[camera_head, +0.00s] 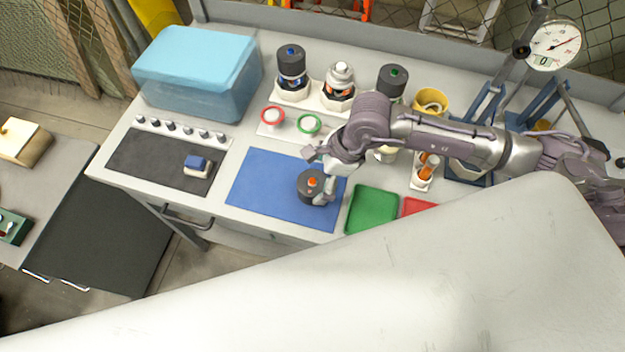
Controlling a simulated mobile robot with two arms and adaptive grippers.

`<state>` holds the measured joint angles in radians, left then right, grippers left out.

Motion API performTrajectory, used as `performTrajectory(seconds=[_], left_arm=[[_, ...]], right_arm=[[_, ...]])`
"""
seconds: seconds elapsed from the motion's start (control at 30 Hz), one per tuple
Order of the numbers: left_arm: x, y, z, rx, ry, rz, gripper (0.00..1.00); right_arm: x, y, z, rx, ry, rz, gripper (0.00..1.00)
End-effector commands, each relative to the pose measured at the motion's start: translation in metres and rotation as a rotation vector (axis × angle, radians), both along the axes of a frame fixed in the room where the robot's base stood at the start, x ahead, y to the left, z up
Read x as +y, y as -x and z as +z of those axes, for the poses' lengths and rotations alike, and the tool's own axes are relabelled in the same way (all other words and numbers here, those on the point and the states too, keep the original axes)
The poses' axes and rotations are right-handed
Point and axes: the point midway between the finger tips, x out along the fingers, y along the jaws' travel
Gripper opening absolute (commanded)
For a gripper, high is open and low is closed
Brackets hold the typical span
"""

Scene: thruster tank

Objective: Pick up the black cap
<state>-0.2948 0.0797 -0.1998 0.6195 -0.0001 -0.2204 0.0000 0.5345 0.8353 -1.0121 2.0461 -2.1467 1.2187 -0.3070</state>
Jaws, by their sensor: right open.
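A black cap (308,192) with an orange spot on top lies on the blue mat (262,180) near the front of the workbench. My right gripper (325,186) reaches down from the right side to the cap. It is open, with its fingers at the cap's right side and partly over it. I cannot tell whether the fingers touch the cap. At the back stands a tank with a bare silver top (340,74), between a tank with a blue-marked black cap (290,58) and one with a green-marked black cap (392,79). My left gripper is not in view.
Green (371,211) and red (416,206) pads lie right of the mat. A dark mat with a blue-and-white block (198,167) lies left. A light-blue bin (190,80) stands back left. A yellow mug (431,101) and dial gauge (553,45) are right.

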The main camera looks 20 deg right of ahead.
Motion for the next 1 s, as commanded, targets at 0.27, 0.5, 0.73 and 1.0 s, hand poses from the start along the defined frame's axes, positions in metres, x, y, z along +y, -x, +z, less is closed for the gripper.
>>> performTrajectory(seconds=[0.27, 0.5, 0.73, 1.0], left_arm=[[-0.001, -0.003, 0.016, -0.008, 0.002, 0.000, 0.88], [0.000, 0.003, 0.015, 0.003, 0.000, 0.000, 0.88], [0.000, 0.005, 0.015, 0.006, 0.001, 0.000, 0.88], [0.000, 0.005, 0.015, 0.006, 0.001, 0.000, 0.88]], right_arm=[[0.012, -0.003, -0.029, 0.002, -0.002, 0.000, 1.00], [0.011, -0.003, -0.031, 0.001, 0.000, 0.000, 0.98], [0.011, -0.004, -0.030, 0.001, -0.001, 0.000, 0.60], [0.011, -0.003, -0.030, 0.001, -0.001, 0.000, 0.33]])
